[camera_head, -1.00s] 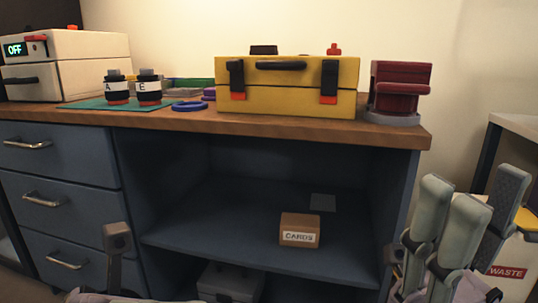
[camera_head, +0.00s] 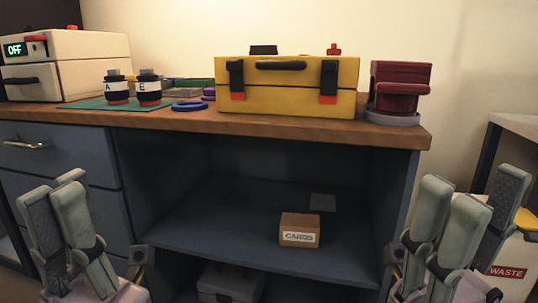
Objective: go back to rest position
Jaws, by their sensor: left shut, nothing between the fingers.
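My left gripper (camera_head: 58,205) is at the lower left, in front of the blue drawers, with its fingers pointing up. It is shut and empty, its grey fingers close together. My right gripper (camera_head: 486,200) is at the lower right, in front of the waste bin, also pointing up. Its fingers stand apart with a gap and nothing shows between them. Neither gripper touches the bench or anything on it.
The wooden bench top (camera_head: 300,128) holds a yellow case (camera_head: 290,99), a dark red device (camera_head: 400,88), two lens parts labelled A and E on a green mat (camera_head: 84,103), and a cream box (camera_head: 70,62) reading OFF. A cards box (camera_head: 299,230) sits on the shelf. A waste bin (camera_head: 505,285) is lower right.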

